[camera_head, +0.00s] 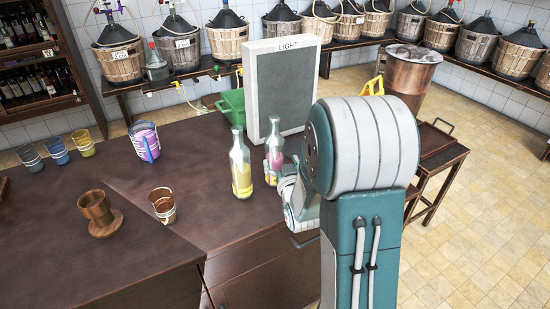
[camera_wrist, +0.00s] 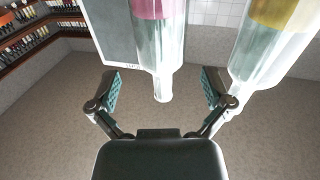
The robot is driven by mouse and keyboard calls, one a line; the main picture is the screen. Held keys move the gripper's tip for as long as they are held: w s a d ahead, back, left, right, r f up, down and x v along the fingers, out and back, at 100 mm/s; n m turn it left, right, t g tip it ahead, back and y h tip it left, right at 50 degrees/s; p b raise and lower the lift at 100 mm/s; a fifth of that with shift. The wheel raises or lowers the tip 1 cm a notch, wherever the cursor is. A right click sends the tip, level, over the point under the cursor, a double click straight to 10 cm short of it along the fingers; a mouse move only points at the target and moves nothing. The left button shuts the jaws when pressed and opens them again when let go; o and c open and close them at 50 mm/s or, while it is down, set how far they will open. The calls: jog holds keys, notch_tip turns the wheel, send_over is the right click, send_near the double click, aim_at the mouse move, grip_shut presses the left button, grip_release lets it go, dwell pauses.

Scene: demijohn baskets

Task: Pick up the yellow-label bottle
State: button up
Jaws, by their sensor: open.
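The yellow-label bottle (camera_head: 241,167) is clear glass and stands upright near the counter's front edge. It also shows upside down at the upper right of the wrist view (camera_wrist: 262,50), beyond the right finger, its neck close to that fingertip in the picture. A pink-label bottle (camera_head: 274,149) stands to its right, partly hidden by my arm; in the wrist view its neck (camera_wrist: 161,85) lines up between my fingers. My gripper (camera_wrist: 162,88) is open, with nothing held between its pads. In the head view my arm mostly hides it, right of the bottles.
A grey panel marked LIGHT (camera_head: 283,85) stands behind the bottles, with a green crate (camera_head: 232,106) at its left.

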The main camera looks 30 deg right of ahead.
aim_at(274, 147)
jog(key=x, duration=0.7)
jog(key=shift+f, duration=0.1)
jog(key=shift+a, duration=0.1)
jog(key=shift+c, duration=0.3)
jog(key=c, duration=1)
